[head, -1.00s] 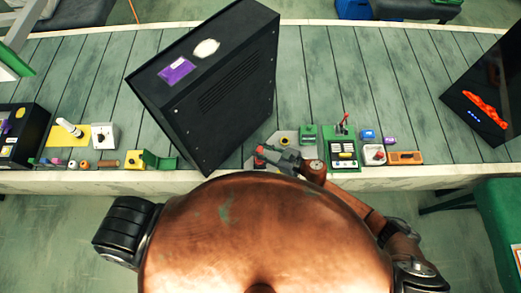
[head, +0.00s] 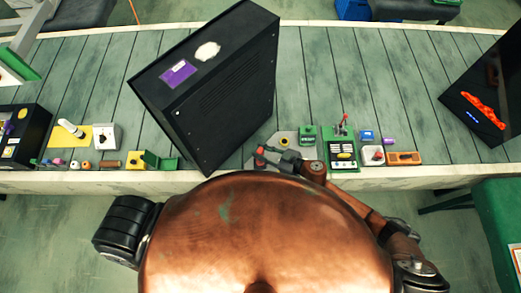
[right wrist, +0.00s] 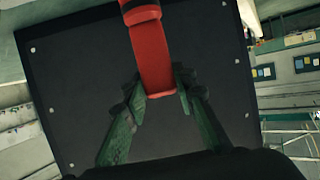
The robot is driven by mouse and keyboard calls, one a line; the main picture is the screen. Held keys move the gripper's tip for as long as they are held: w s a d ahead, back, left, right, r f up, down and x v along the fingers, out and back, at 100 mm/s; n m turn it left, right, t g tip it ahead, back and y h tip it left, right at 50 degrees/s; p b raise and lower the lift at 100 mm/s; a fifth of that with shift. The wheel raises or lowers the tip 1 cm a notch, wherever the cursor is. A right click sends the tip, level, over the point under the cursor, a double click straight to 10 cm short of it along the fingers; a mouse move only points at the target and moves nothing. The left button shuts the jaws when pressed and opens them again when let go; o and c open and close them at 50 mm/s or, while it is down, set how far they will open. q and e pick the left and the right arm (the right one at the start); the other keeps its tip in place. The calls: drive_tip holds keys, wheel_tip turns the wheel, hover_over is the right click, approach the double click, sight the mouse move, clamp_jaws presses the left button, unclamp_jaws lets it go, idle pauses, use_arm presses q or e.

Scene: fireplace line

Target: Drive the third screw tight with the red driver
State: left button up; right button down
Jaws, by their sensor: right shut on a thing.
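My right gripper (head: 276,157) is shut on the red driver (head: 260,155), in front of the lower right side of a big black fireplace box (head: 215,80). In the right wrist view, the driver's red body (right wrist: 153,60) with a black band sits between the green fingers (right wrist: 158,92) and runs out of the top edge, so its far end is hidden. Behind it is the box's dark panel (right wrist: 85,85) with small pale screws near its corners, one at upper left (right wrist: 32,50) and one at lower right (right wrist: 247,114). I cannot tell which is the third. My left gripper is out of view.
The box stands tilted on the slatted conveyor (head: 330,70). A green control panel (head: 343,150) with a red lever and several small boxes line the front edge to the right. A yellow mat (head: 70,137) and small parts lie left. Another black box (head: 490,95) stands far right.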

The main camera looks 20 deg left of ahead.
drive_tip(key=shift+w+a+r+p, duration=0.1)
drive_tip(key=shift+r+p, duration=1.45)
drive_tip(key=shift+r, duration=0.15)
drive_tip(key=shift+w+a+r+p, duration=0.1)
drive_tip(key=shift+r+p, duration=1.45)
drive_tip(key=shift+r, duration=0.1)
drive_tip(key=shift+a+r+t+b, duration=0.1)
drive_tip(key=shift+r+t+b, duration=0.2)
drive_tip(key=shift+b, duration=0.25)
drive_tip(key=w+d+r+m+t+h+b, duration=0.2)
drive_tip(key=d+r+m+t+h+b, duration=0.15)
drive_tip(key=d, duration=0.25)
drive_tip(key=w+d+r+m+t+h+b, duration=0.2)
drive_tip(key=d+r+m+t+b, duration=0.1)
drive_tip(key=d+m+t+b, duration=0.15)
drive_tip(key=s+d+m+h+b, duration=0.2)
drive_tip(key=d+m+h+b, duration=0.1)
drive_tip(key=d, duration=0.8)
drive_tip(key=s+d+r+m+t+h+b, duration=0.1)
drive_tip(key=s+d+m+h+b, duration=0.2)
drive_tip(key=d, duration=0.9)
drive_tip(key=shift+d+m+t+h+b, duration=0.15)
drive_tip(key=shift+m+t+h+b, duration=0.2)
drive_tip(key=shift+h, duration=0.5)
drive_tip(key=shift+s, duration=0.1)
